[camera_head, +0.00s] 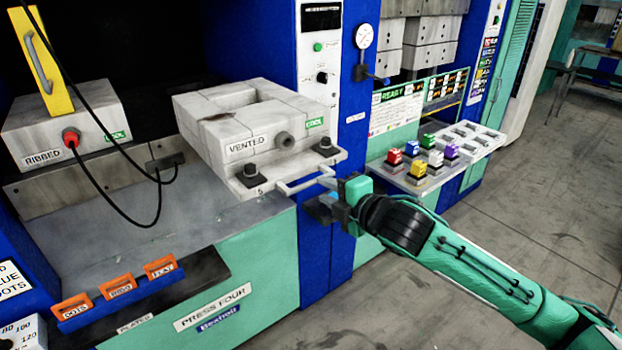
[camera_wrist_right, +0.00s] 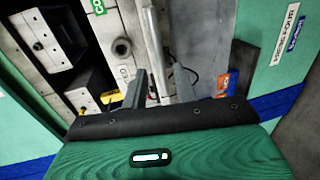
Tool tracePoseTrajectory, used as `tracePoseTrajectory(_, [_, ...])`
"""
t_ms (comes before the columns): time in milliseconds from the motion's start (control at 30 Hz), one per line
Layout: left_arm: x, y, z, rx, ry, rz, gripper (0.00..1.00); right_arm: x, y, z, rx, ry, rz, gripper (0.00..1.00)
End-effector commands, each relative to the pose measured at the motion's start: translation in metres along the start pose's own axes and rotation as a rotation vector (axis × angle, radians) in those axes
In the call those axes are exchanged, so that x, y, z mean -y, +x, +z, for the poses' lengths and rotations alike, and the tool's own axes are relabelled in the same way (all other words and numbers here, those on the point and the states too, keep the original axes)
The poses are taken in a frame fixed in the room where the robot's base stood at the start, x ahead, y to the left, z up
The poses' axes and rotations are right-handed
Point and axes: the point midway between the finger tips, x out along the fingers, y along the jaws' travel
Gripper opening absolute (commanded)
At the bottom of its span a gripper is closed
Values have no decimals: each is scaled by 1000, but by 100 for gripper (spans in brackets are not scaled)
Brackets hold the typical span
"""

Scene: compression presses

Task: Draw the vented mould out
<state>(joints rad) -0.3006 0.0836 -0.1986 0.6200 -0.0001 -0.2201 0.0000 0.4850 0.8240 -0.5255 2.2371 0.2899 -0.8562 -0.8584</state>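The vented mould (camera_head: 249,130) is a pale grey block with an open centre, labelled VENTED and with a green COOL tag. It sits on the bed of press four, its front overhanging the edge. Its plate has two black clamps and a grey handle (camera_head: 300,183) at the front. My right gripper (camera_head: 326,192) is at the right part of the handle. In the right wrist view its fingers (camera_wrist_right: 158,92) are apart, with pale metal beyond them. I cannot tell whether the handle lies between them. My left gripper is not in view.
Orange-topped tags (camera_head: 118,289) line the bed's front left. A tray of coloured blocks (camera_head: 425,172) is right of the press, behind my arm.

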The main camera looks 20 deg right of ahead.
Motion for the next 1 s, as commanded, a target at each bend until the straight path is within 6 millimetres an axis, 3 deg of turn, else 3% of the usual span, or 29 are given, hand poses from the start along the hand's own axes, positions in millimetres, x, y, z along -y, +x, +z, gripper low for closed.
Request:
tracePoseTrajectory(200, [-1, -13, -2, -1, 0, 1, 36, -2, 39, -1, -1, 3, -1, 29])
tracePoseTrajectory(333, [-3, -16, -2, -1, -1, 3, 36, -2, 54, 0, 0, 1, 1, 29])
tracePoseTrajectory(767, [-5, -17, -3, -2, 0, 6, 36, 0, 64, 0, -1, -1, 0, 29])
tracePoseTrajectory(933, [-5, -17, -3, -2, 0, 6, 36, 0, 64, 0, 0, -1, 0, 0])
tracePoseTrajectory(1000, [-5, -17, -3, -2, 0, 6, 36, 0, 64, 0, 0, -1, 0, 0])
